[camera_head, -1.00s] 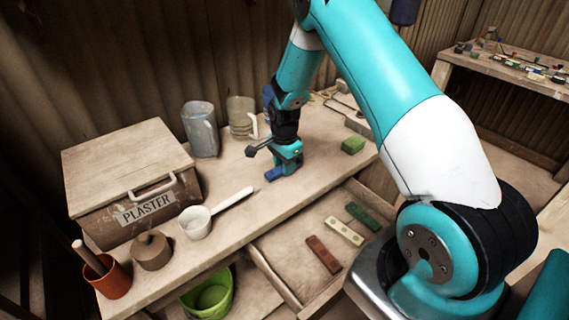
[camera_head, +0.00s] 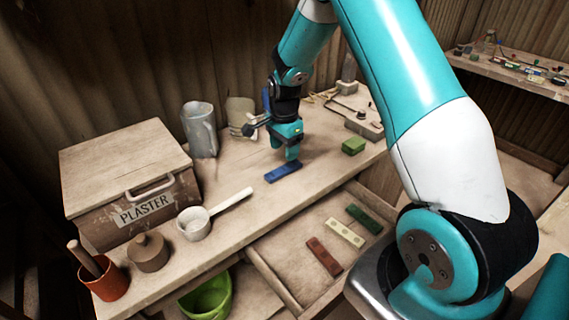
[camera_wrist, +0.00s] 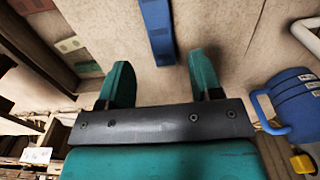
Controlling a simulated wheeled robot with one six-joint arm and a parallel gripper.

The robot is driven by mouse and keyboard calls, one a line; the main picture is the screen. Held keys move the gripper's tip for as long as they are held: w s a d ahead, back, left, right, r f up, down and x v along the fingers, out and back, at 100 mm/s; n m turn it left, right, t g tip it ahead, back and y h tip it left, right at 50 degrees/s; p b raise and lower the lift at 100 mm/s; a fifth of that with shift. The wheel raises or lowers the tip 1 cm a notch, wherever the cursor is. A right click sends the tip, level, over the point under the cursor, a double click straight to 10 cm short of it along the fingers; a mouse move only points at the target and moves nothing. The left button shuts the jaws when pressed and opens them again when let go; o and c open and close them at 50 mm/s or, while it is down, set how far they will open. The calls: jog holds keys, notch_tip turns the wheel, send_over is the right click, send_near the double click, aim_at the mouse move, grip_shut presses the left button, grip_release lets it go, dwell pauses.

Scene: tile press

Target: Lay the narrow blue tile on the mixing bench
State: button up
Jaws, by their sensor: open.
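A green block (camera_head: 353,145) sits right of the tile. An open drawer (camera_head: 290,252) below holds red, cream and green tiles. A white ladle (camera_head: 197,223), plaster box (camera_head: 128,170), lidded pot (camera_head: 150,252) and jugs (camera_head: 199,130) stand left and behind.

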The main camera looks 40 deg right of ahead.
aim_at(284, 168)
jog(key=s+a+r+n+y, duration=0.1)
jog(key=s+a+r+n, duration=0.35)
jog(key=a+r, duration=0.25)
jog(key=s+a+r+n+y, duration=0.1)
jog(key=s+a+r+n, duration=0.3)
jog(key=a+r+n, duration=0.3)
jog(key=s+a+r+n, duration=0.2)
jog(key=s+a+n, duration=0.1)
jog(key=s, duration=0.3)
jog(key=s+a+r+n+y, duration=0.1)
jog(key=s+a+n, duration=0.2)
jog(key=s+n, duration=0.3)
jog(key=s+a+r+n+y, duration=0.1)
jog(key=s+a+r+n, duration=0.1)
jog(key=s+a+n, duration=0.2)
jog(key=s, duration=0.3)
jog(key=shift+s+r+b, duration=0.3)
jog(key=shift+s+r, duration=0.05)
